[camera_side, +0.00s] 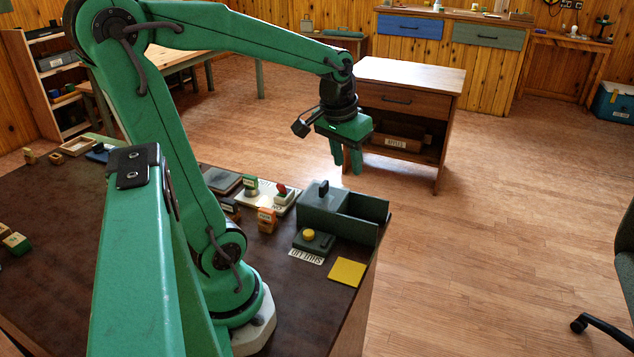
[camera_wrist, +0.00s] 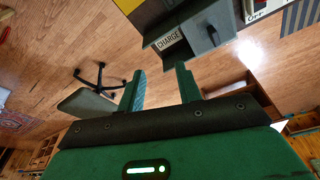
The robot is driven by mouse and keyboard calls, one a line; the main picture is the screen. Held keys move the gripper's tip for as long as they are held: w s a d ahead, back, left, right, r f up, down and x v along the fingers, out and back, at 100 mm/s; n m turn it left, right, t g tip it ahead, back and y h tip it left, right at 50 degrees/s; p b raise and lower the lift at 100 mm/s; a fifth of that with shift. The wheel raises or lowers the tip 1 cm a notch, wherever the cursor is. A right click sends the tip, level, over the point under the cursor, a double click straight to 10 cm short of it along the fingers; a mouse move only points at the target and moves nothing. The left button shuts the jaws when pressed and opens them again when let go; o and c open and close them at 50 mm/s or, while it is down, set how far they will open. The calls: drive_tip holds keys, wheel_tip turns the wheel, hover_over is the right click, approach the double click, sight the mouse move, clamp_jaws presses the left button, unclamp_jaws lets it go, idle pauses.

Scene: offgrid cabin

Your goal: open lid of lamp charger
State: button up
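A grey-green box (camera_side: 312,219), which seems to be the lamp charger, stands near the table's right edge. Its left part is covered and carries an upright black handle (camera_side: 323,187). Its right part looks like an open recess. In the wrist view the box (camera_wrist: 207,28) is at the top, partly cut off, with a CHARGE label (camera_wrist: 168,40). My gripper (camera_side: 347,168) is open and empty, above and beyond the box in the side view, touching nothing. Its two fingers are apart in the wrist view (camera_wrist: 160,70).
A dark unit with a yellow button (camera_side: 308,234) stands in front of the box, beside a SHUT LID label (camera_side: 306,256). A yellow square (camera_side: 347,272) lies to its right. A white plate with switches (camera_side: 265,192) and an orange block (camera_side: 267,220) are at left.

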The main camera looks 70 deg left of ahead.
sight(324, 183)
drive_tip(key=a+f+n, duration=0.1)
drive_tip(key=a+f, duration=0.1)
drive_tip(key=a, duration=0.2)
drive_tip(key=a+f+n+g, duration=0.1)
drive_tip(key=a+f, duration=0.1)
drive_tip(key=a, duration=0.2)
drive_tip(key=a+f+n+g+h, duration=0.1)
drive_tip(key=a+f+n, duration=0.1)
drive_tip(key=a, duration=0.2)
drive_tip(key=shift+w+a+f, duration=0.1)
drive_tip(key=shift+a+f, duration=0.2)
drive_tip(key=shift+a, duration=0.05)
drive_tip(key=shift+f, duration=0.15)
drive_tip(key=shift+f, duration=3.75)
clamp_jaws()
